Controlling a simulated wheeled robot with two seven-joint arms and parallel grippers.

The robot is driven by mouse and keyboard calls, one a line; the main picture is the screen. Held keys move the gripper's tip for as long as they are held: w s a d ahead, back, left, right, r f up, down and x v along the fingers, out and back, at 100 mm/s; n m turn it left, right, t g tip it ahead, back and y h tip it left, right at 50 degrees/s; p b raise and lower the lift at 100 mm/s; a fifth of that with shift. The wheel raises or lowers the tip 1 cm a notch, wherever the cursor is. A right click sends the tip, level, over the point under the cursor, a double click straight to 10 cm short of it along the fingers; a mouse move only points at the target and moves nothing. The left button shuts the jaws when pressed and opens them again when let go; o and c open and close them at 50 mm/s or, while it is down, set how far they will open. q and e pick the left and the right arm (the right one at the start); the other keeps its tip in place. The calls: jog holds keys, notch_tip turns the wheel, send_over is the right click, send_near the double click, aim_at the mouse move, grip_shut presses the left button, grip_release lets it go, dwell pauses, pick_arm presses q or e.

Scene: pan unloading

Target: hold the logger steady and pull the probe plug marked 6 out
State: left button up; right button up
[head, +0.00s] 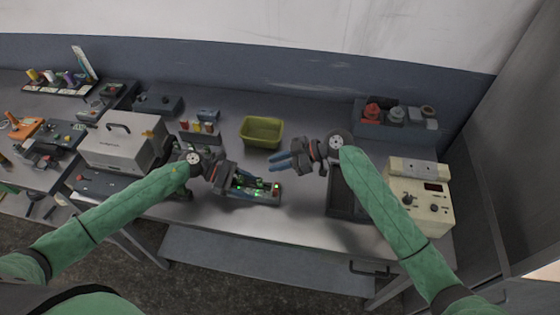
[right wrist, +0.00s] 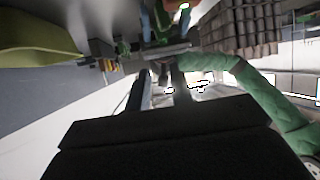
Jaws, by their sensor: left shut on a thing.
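The logger (head: 262,200) is a low dark box on the bench in the head view, with several small plugs and green lights on top. Its markings are too small to read, so I cannot tell which plug is marked 6. My left gripper (head: 226,178) is shut on the logger's left end and covers part of it. My right gripper (head: 280,162) is above and to the right of the logger, apart from it. Its blue fingers look slightly separated, with nothing seen between them. The right wrist view is tilted, and the plugs are not clear there.
A yellow-green bin (head: 262,131) stands behind the logger; it also shows in the right wrist view (right wrist: 35,45). A dark tray (head: 340,203) and a cream instrument (head: 420,200) are on the right. A grey case (head: 118,145) is on the left. Bare bench lies before the logger.

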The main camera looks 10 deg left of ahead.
aim_at(240, 180)
jog(key=x, duration=1.1)
jog(key=shift+s+a, duration=0.1)
jog(key=shift+f, duration=0.1)
grip_shut()
